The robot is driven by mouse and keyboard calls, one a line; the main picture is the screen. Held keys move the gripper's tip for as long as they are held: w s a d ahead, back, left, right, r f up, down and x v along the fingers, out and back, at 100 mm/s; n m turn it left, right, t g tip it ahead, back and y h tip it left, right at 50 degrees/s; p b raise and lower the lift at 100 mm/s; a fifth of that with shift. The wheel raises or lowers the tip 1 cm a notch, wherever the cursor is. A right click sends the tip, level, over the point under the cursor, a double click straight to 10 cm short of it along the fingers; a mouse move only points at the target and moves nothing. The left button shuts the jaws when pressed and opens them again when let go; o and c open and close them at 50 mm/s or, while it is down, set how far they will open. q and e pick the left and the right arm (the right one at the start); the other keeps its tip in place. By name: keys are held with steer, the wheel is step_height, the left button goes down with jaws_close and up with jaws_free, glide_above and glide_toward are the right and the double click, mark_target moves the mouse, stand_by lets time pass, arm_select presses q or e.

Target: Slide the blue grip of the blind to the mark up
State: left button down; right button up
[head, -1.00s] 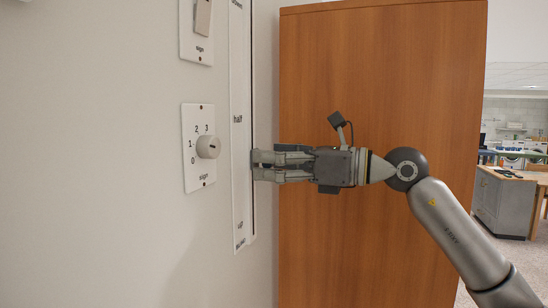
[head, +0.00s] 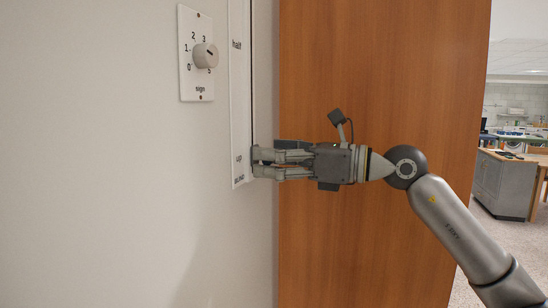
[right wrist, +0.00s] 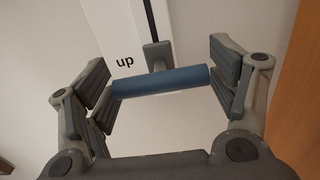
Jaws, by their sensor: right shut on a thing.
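The blind's slide plate (head: 238,100) is a tall white strip on the wall, with "half" higher and the "up" mark (head: 239,160) near its lower end. My right gripper (head: 256,163) is beside the strip, about level with "up". In the right wrist view, the blue grip (right wrist: 160,81) is a bar on a dark stem from the slot, lying between the fingers of my right gripper (right wrist: 165,82), which is shut on it. In the head view the fingers hide the grip. My left gripper is out of view.
A white dial plate marked "sign" (head: 188,80) with a round knob (head: 206,56) is on the wall left of the strip. A large brown wooden panel (head: 380,70) stands behind my right arm. A grey counter (head: 502,185) is far right.

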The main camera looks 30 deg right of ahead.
steer(key=shift+a+f, duration=0.1)
steer(key=shift+f, duration=0.25)
steer(key=o, duration=1.4)
steer(key=shift+r, duration=0.15)
steer(key=shift+s+d, duration=0.15)
steer(key=shift+d, duration=0.1)
steer(key=shift+v, duration=5.8)
